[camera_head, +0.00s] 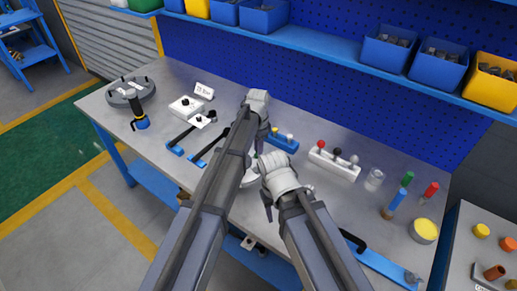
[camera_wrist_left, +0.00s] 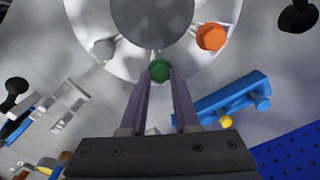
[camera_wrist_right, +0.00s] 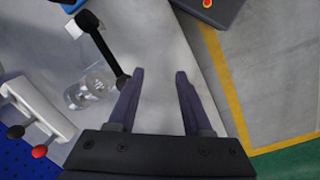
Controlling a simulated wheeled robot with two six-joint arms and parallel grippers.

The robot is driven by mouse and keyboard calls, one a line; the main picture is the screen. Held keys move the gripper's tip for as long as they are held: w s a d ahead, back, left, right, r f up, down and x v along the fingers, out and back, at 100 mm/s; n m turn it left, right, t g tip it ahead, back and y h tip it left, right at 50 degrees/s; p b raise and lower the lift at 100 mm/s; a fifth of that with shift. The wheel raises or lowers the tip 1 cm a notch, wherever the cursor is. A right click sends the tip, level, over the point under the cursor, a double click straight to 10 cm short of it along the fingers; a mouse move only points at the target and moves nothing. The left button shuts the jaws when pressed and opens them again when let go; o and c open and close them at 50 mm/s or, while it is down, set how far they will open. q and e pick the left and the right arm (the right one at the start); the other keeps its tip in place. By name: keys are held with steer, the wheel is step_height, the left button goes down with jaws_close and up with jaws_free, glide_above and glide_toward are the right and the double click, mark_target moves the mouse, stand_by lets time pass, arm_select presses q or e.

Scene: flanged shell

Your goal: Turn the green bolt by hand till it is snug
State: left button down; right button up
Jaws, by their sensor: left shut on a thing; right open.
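The green bolt (camera_wrist_left: 159,70) sits at the rim of the round grey flanged shell (camera_wrist_left: 153,18) in the left wrist view. My left gripper (camera_wrist_left: 160,78) is shut on it, with a finger on each side of its head. An orange bolt (camera_wrist_left: 211,37) and a grey bolt (camera_wrist_left: 104,48) sit on the same flange. In the head view my arms hide most of the shell and the green bolt. My right gripper (camera_wrist_right: 158,77) is open and empty, over the bench near its front edge; it also shows in the head view (camera_head: 268,203).
A white rack with coloured knobs (camera_head: 333,163) and a blue holder (camera_head: 282,142) stand behind my arms. A glass jar (camera_head: 375,180) and a yellow-topped can (camera_head: 424,230) are at right. A black-handled tool (camera_wrist_right: 102,45) lies near my right gripper.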

arm_select(q)
steer(key=c, duration=0.6)
jaws_free()
steer(key=shift+c, duration=0.2)
steer(key=shift+r, duration=0.15)
step_height(320, 180, up, 8)
steer(key=p, duration=0.7)
steer(key=shift+f+p, duration=0.25)
steer(key=shift+p, duration=0.15)
